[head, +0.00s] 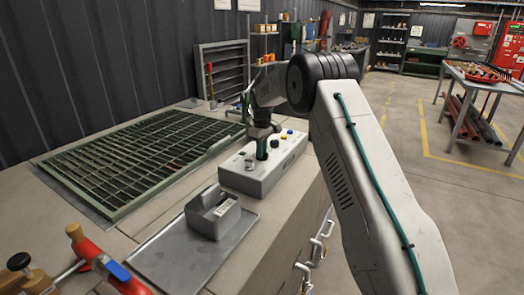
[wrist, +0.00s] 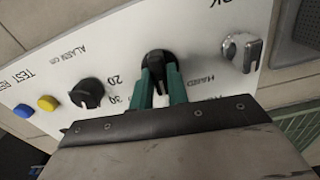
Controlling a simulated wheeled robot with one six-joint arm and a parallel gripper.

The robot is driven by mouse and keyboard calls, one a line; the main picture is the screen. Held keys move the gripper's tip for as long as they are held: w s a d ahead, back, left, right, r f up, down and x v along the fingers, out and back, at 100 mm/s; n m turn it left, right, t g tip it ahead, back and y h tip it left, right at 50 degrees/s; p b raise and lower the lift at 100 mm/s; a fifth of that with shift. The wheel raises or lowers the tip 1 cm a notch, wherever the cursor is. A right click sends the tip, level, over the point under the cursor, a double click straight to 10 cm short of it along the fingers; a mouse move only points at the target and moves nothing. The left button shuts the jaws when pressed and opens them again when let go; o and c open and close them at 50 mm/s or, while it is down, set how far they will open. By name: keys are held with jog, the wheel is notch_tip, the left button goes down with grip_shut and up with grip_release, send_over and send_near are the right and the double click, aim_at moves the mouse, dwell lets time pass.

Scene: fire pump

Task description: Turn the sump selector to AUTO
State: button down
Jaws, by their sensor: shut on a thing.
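The light grey control box (head: 240,178) sits on the bench in the head view, and its panel (wrist: 200,28) fills much of the wrist view, with its lettering upside down. My gripper (head: 261,150) reaches down to it. In the wrist view, the green fingers of my gripper (wrist: 163,88) are shut on a black selector knob (wrist: 158,60), one on each side. Lettering that looks like HAND is printed beside this knob. No AUTO label is readable, and I cannot tell which position the knob points to.
Beside the held knob are another black knob (wrist: 87,93) by ALARM cm, a metal lever switch (wrist: 241,50), a yellow button (wrist: 47,103) and a blue button (wrist: 23,110). A grey tray (head: 170,262) and green grating (head: 140,155) lie nearby.

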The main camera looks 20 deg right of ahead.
jog(key=m, duration=1)
jog(key=shift+m, duration=0.4)
dwell(0.4)
jog(key=c, duration=1.4)
grip_release()
jog(key=shift+o, duration=0.2)
notch_tip(320, 180, up, 8)
jog(key=shift+f, duration=0.1)
